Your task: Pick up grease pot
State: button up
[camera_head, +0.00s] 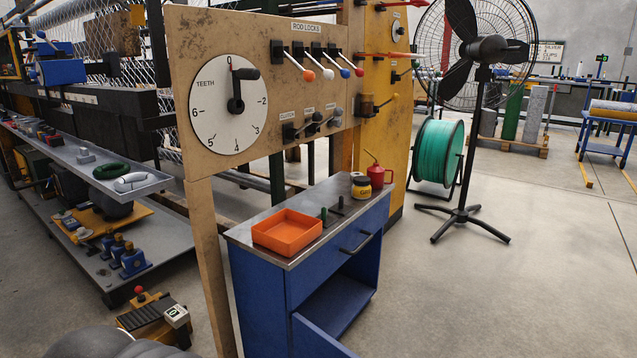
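The grease pot appears to be the small yellow jar (361,188) with a dark band and a pale top. It stands upright near the back right of the metal top (296,251) of a blue cabinet (308,272). A red oil can (377,177) with a thin spout stands just behind it to the right. My gripper is not in view. A dark rounded shape at the bottom left may be part of my own body.
An orange tray (288,233) and small dark pegs (332,212) share the cabinet top. A cabinet door (318,338) hangs open in front. A lever panel (262,30) rises behind. A fan (482,60) stands right. The floor (475,290) at right is clear.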

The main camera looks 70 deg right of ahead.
aim_at(361, 187)
jog(key=i, duration=1)
jog(key=z, duration=3.5)
jog(key=i, duration=0.5)
